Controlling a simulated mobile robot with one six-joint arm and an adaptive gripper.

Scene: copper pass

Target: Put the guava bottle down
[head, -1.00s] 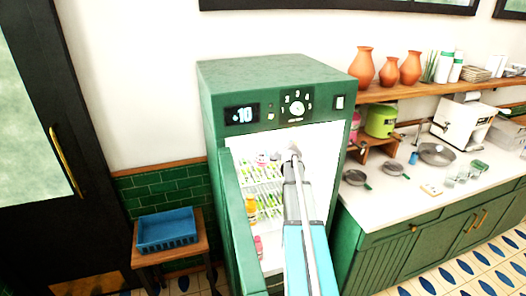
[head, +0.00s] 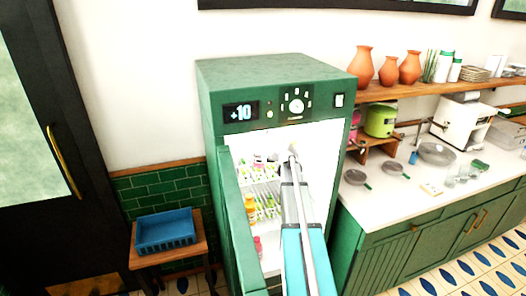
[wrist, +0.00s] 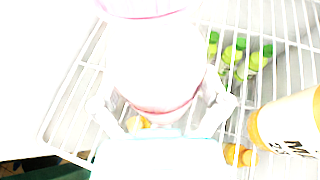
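The bottle between my fingers, which I take to be the guava bottle (wrist: 155,55), is washed out to near white with pink edges in the wrist view. My gripper (wrist: 160,112) has a finger on each side of it and looks shut on it. The bottle is above a white wire shelf (wrist: 75,85); I cannot tell whether its base touches the wires. In the head view my arm reaches into the open green fridge (head: 275,75), and the gripper end is small and overexposed there.
An orange bottle (wrist: 288,122) is close on the right in the wrist view. Several green-capped bottles (wrist: 240,55) show beyond or below the wires. The fridge door (head: 240,225) stands open left of my arm. A blue crate (head: 165,232) sits on a stool at left.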

